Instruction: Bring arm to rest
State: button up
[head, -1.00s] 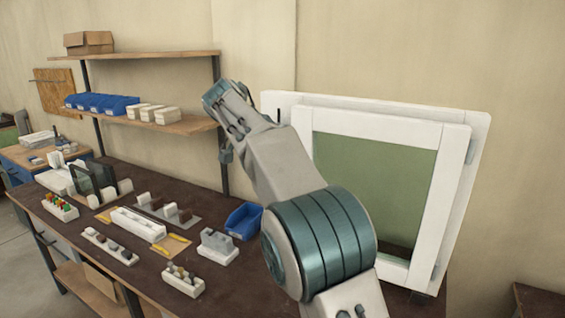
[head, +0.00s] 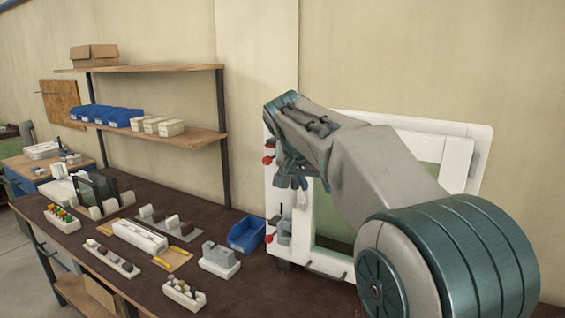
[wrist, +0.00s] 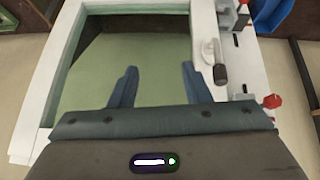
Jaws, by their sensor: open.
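My gripper (head: 291,178) is in front of the left part of an upright white window frame (head: 458,165) with a green pane, pointing down. In the wrist view, my gripper (wrist: 158,82) has its two blue-grey fingers spread apart with nothing between them. Behind the fingers is the green pane (wrist: 130,60) of the white frame (wrist: 205,30). The fingers look apart from the frame. My arm hides much of the frame in the head view.
Clamps with red knobs (head: 268,160) line the frame's left side; a dark-handled clamp (wrist: 220,73) shows close to the right finger. The brown bench (head: 215,300) holds a blue bin (head: 246,234) and several white holders. Shelves (head: 165,139) stand behind.

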jog(key=s+d+f+n+y, duration=0.1)
jog(key=s+d+f, duration=0.1)
jog(key=s+f, duration=0.4)
jog(key=s+d+f+n+g+y, duration=0.1)
jog(key=s+f, duration=0.4)
jog(key=s, duration=0.9)
jog(key=s+d+f+n+y, duration=0.1)
jog(key=s+d+f+n, duration=0.2)
jog(key=s+f, duration=0.3)
jog(key=s+d, duration=0.1)
jog(key=s, duration=0.3)
jog(key=shift+d+f+g+y, duration=0.3)
jog(key=shift+d+y, duration=0.1)
